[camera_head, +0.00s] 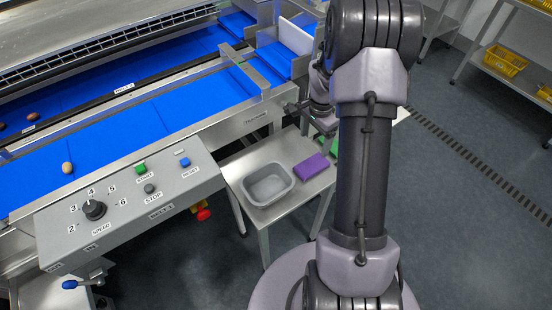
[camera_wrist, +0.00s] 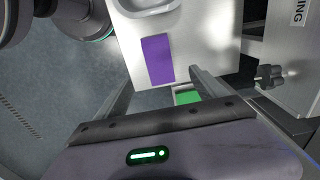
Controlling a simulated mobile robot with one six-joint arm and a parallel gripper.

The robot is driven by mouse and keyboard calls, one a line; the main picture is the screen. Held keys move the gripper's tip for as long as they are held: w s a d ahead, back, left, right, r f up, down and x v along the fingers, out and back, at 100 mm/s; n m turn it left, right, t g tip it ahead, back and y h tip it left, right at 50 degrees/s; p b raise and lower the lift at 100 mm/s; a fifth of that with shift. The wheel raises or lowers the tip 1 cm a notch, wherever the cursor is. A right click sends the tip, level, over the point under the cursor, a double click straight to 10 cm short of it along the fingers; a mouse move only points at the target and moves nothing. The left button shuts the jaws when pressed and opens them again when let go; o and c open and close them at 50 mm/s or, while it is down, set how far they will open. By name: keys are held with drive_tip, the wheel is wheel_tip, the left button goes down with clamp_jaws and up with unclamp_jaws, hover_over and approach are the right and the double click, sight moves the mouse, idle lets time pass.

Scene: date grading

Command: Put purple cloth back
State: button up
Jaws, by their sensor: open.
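The purple cloth (camera_head: 312,166) lies folded flat on a small metal side table (camera_head: 262,213), to the right of a grey tub. In the wrist view the cloth (camera_wrist: 158,60) lies on the pale table top, beyond my gripper (camera_wrist: 157,82). My gripper's two fingers are spread wide, with nothing held between them.
The grey tub (camera_head: 268,184) stands left of the cloth. A control panel (camera_head: 130,205) with a knob and buttons juts out beside the table. Blue conveyor belts (camera_head: 130,135) carry a few dates. Shelves with yellow baskets (camera_head: 505,62) stand at the far right; open floor lies between.

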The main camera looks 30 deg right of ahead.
drive_tip(key=s+a+r+n+t, duration=0.25)
drive_tip(key=a+r+n, duration=0.25)
drive_tip(key=a+r, duration=1.2)
drive_tip(key=s+a+r+n+t+y, duration=0.1)
drive_tip(key=s+a+r+n, duration=0.2)
drive_tip(key=s+a, duration=0.3)
drive_tip(key=s+a+r+n+t+y, duration=0.1)
drive_tip(key=s+a+r+n, duration=0.3)
drive_tip(key=s, duration=0.5)
drive_tip(key=a+r+t, duration=0.1)
drive_tip(key=a, duration=0.1)
drive_tip(key=shift+s+a+r, duration=0.2)
drive_tip(key=shift+a+r, duration=0.2)
